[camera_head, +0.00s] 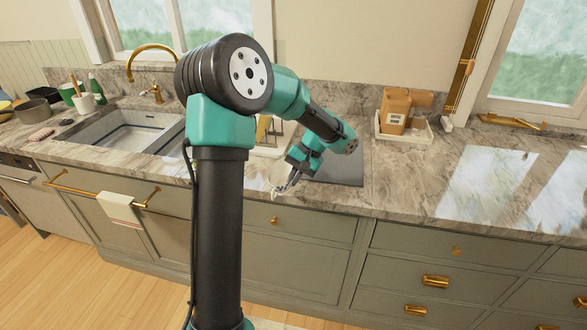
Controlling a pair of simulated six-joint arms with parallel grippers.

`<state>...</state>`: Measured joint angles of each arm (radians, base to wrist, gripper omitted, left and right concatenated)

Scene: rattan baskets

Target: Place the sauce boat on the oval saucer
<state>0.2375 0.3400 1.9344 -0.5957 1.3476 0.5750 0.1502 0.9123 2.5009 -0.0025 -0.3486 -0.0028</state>
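My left gripper (291,182) is low over the front part of the counter, pointing down, near the middle of the view. A small whitish object (279,179) shows at the left side of its fingers. It is too small and too covered for me to tell whether it is the sauce boat or the oval saucer, or whether the fingers touch it. I cannot make out the other of the two; my arm hides part of the counter. The finger gap is not clear. My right gripper is not in view.
A dark flat board (340,168) lies right of the gripper. A pale rack or tray (268,151) stands behind, partly covered by my arm. The sink (125,132) is at left. The marble counter (480,190) at right is clear.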

